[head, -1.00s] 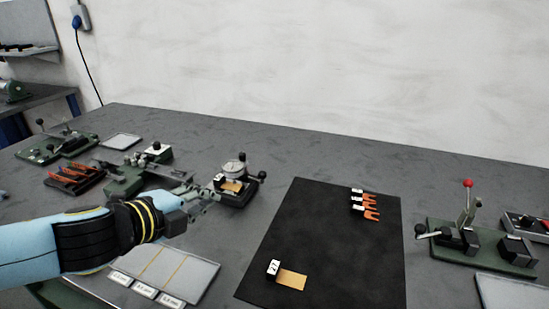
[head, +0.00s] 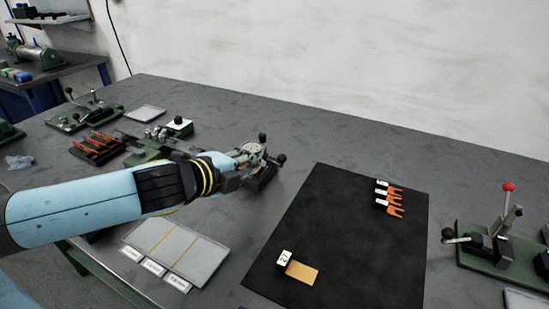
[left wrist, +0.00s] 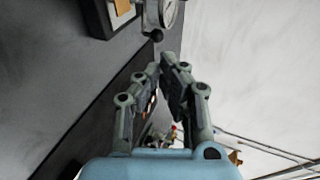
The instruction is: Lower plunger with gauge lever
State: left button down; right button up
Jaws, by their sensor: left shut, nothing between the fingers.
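The gauge (head: 251,149) has a round pale dial and black ball knobs, one on top and one on the lever (head: 281,159) at its right. My left gripper (head: 243,162) is shut and empty, close in front of the gauge and hiding much of its base and plunger. In the left wrist view the fingertips (left wrist: 168,62) meet, with the gauge dial (left wrist: 169,12) above them and a black knob (left wrist: 156,35) near the tips, seemingly apart from them. A copper-coloured piece (left wrist: 123,5) shows on the gauge's dark base. My right gripper is out of view.
A black mat (head: 340,240) right of the gauge bears a copper foil piece (head: 302,271) with a numbered block and orange clips (head: 394,199). A divided tray (head: 178,250) lies below my left arm. A green lever fixture (head: 490,253) stands at right.

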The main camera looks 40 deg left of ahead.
aim_at(281, 157)
pick_arm(q)
jog(key=x, duration=0.9)
jog(key=shift+w+p, duration=0.15)
jog(key=shift+p, duration=0.2)
